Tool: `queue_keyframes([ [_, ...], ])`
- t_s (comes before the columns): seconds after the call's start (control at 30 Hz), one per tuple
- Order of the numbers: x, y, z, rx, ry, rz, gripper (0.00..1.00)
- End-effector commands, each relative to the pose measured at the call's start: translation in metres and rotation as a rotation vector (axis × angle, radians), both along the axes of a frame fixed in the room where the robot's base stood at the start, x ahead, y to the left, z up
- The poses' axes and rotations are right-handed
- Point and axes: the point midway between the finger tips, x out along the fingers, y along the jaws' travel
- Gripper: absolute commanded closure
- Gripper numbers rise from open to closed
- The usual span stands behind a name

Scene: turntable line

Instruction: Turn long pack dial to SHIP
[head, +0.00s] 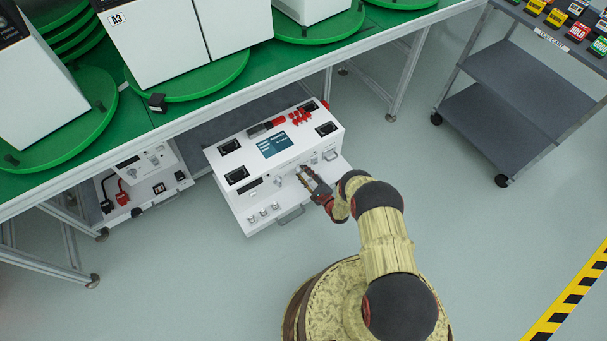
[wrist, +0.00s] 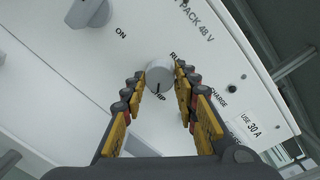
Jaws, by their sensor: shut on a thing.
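The long pack (head: 222,158) is a white box under the green-topped line, with its front panel towards me. In the wrist view its panel reads "PACK 48 V". The dial (wrist: 160,76) is a round light-grey knob with a dark pointer mark at its lower edge, towards the partly hidden SHIP label (wrist: 161,97). RUN and CHARGE labels lie to its right. My gripper (wrist: 160,72) is shut on the dial, one finger on each side. In the head view my gripper (head: 306,179) reaches the front panel and hides the dial.
Another grey knob (wrist: 88,12) marked ON is on the same panel. A smaller white unit (head: 150,180) with black and red plugs stands left of the pack. Table legs (head: 408,72) and a grey test cart (head: 515,105) stand right. Floor in front is clear.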

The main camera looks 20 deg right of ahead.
Motion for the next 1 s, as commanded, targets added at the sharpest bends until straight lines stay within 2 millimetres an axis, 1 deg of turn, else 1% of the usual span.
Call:
queue_keyframes([
  [0.07, 0.0, 0.0, -0.001, 0.0, 0.002, -0.002, 0.96],
  [0.1, 0.0, 0.0, -0.001, 0.0, 0.002, -0.002, 0.68],
  [0.4, 0.0, 0.0, 0.0, 0.0, 0.001, -0.001, 0.52],
  [0.67, 0.0, 0.0, 0.0, 0.0, 0.001, -0.001, 0.52],
  [0.77, -0.004, -0.002, -0.001, -0.001, 0.002, -0.001, 0.52],
  [0.87, -0.015, -0.007, 0.0, 0.0, 0.004, -0.002, 0.52],
  [1.0, -0.039, -0.017, 0.001, 0.0, 0.003, -0.004, 0.52],
])
